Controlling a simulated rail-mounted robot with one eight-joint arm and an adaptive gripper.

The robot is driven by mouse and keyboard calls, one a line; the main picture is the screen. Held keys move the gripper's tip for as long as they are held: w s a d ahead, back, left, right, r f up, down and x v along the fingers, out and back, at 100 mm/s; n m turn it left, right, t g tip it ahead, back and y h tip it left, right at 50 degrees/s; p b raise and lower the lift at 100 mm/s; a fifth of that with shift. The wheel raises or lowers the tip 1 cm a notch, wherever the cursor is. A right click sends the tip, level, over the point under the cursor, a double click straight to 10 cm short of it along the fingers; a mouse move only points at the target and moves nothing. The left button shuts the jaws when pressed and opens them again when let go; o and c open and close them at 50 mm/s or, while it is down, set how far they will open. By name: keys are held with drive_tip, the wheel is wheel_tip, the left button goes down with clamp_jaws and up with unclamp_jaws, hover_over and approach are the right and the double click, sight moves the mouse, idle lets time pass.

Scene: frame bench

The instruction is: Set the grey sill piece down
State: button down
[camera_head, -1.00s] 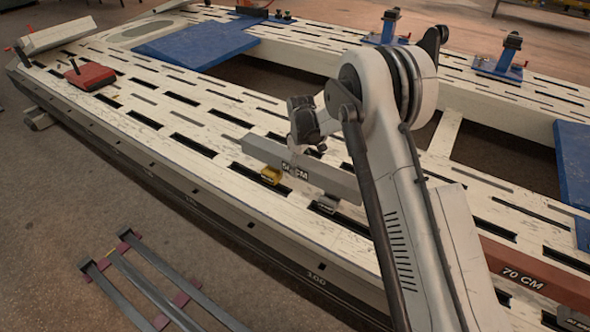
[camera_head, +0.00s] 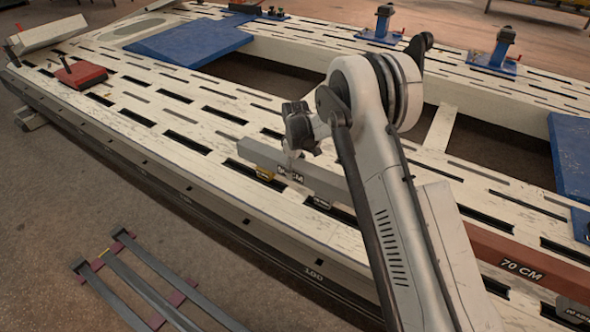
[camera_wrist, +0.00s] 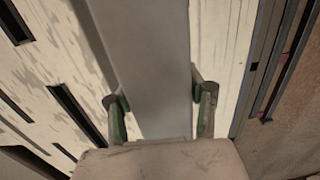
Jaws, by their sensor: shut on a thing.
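The grey sill piece (camera_head: 325,183) is a long grey bar with a partly hidden "CM" label, lying lengthwise over the near side of the slotted bench. My gripper (camera_head: 291,167) comes down on it from above and is shut across its width near the label. In the wrist view the piece (camera_wrist: 148,65) runs between my two fingers (camera_wrist: 160,100), one against each side.
The pale slotted bench (camera_head: 170,128) has free surface left of the piece. A red-brown "70 CM" bar (camera_head: 520,268) lies to the right. A red tool (camera_head: 80,74), blue plates (camera_head: 190,42) and blue clamps (camera_head: 503,50) stand further off. A dark rack (camera_head: 130,280) is on the floor.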

drive_tip(key=c, duration=0.9)
unclamp_jaws()
drive_tip(key=shift+o, duration=0.2)
drive_tip(key=shift+r, duration=0.1)
wheel_tip(320, 180, up, 12)
drive_tip(key=p, duration=0.4)
drive_tip(key=shift+d+r, duration=0.1)
drive_tip(key=shift+r, duration=0.15)
drive_tip(key=s+d+r+m+t, duration=0.1)
drive_tip(key=s+d+r+m, duration=0.1)
drive_tip(key=s+d+r, duration=0.5)
drive_tip(key=s+d+r+m+t, duration=0.15)
drive_tip(key=s+r, duration=0.25)
drive_tip(key=r, duration=0.5)
drive_tip(key=s+d+r+m+t, duration=0.1)
drive_tip(key=s+d+r+m, duration=0.1)
drive_tip(key=s+d+r, duration=0.55)
drive_tip(key=s+d+m+t, duration=0.2)
drive_tip(key=s+d+m, duration=0.1)
drive_tip(key=s, duration=0.9)
drive_tip(key=s+d+m+t, duration=0.2)
drive_tip(key=s+d+m, duration=0.1)
drive_tip(key=s, duration=0.8)
drive_tip(key=shift+s+d+r, duration=0.3)
drive_tip(key=shift+s, duration=0.05)
